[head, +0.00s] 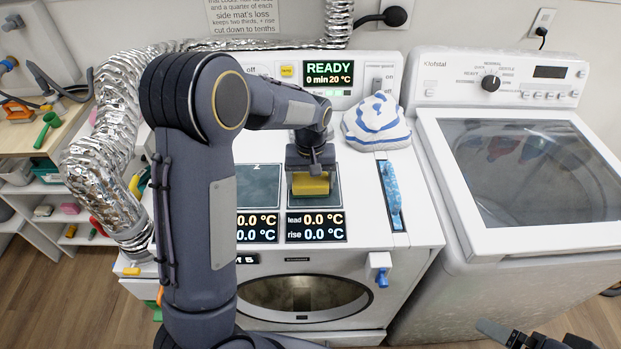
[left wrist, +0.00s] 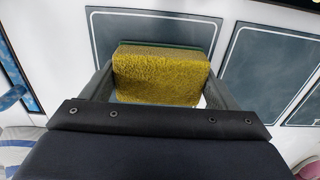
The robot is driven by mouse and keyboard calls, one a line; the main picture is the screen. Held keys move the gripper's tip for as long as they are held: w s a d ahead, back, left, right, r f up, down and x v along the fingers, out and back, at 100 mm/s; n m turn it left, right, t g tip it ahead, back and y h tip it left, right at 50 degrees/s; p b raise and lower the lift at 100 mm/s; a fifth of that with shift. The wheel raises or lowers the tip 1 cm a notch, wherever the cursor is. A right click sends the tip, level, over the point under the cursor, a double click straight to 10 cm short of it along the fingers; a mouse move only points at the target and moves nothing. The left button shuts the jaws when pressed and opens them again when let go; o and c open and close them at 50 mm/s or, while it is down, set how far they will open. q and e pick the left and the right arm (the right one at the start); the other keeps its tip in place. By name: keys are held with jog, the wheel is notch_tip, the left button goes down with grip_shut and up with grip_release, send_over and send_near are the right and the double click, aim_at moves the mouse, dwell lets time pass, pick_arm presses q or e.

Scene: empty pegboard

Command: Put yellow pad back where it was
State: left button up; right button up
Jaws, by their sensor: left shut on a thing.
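The yellow pad (head: 310,184) is a rough yellow block. In the left wrist view the pad (left wrist: 160,75) shows a thin green layer along its far edge. My left gripper (head: 311,178) points down and is shut on it, with a finger at each side. The pad is over the right dark square mat (head: 334,202) on the white machine's top; whether it touches the mat I cannot tell. The mat also shows in the left wrist view (left wrist: 105,30). My right gripper (head: 525,338) is partly in view at the lower right, its opening unclear.
A second dark mat (head: 258,186) lies to the left, partly behind my left arm. Displays (head: 316,226) in front read 0.0 °C. A striped cloth (head: 377,122) and a blue strip (head: 391,195) lie to the right. A washer (head: 530,170) stands further right; a silver hose (head: 105,170) runs left.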

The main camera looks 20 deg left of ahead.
aim_at(311, 179)
pick_arm(q)
jog(key=shift+f, duration=0.2)
jog(key=o, duration=0.9)
jog(key=shift+r, duration=0.2)
notch_tip(311, 179, up, 11)
jog(key=s+a+r+m+t+h, duration=0.1)
jog(key=s+r+m+t+h, duration=0.2)
jog(key=s, duration=1.1)
jog(key=s+d+f+t, duration=0.1)
jog(key=s+d, duration=0.1)
jog(key=s, duration=0.4)
jog(key=s+d+f+t, duration=0.1)
jog(key=s+d+f, duration=0.1)
jog(key=s, duration=0.4)
jog(key=shift+d+m+t+h+b, duration=0.15)
jog(key=shift+m+t+h+b, duration=0.15)
jog(key=shift+t+h+b, duration=0.1)
